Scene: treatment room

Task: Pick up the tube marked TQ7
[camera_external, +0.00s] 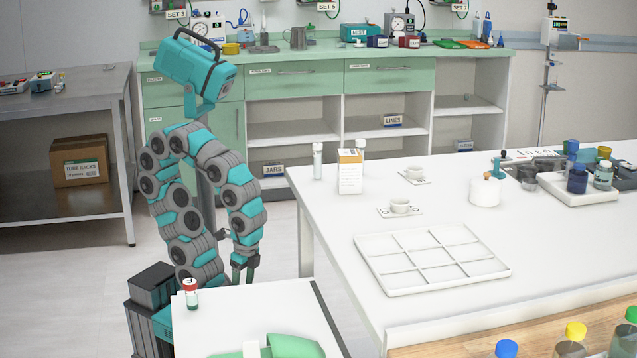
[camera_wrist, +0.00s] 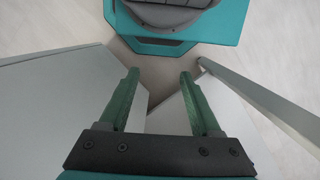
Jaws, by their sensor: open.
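No label reading TQ7 is legible in either view. A white tube (camera_external: 317,160) stands upright at the far left corner of the white table (camera_external: 330,205). A second tube (camera_external: 361,150) stands just right of it, partly hidden behind a white and orange box (camera_external: 349,172). A small red-capped vial (camera_external: 191,294) stands on the near white surface (camera_external: 225,325). My gripper (camera_external: 243,268) hangs pointing down, left of the white table and apart from both tubes. In the wrist view its green fingers (camera_wrist: 159,78) are apart with nothing between them.
A white divided tray (camera_external: 432,258), small cups on cards (camera_external: 400,207) and a white jar (camera_external: 484,192) are on the white table. A tray of bottles (camera_external: 590,197) is at its right. A green scoop-like item (camera_external: 285,347) lies near the red-capped vial. The table's left part has bare room.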

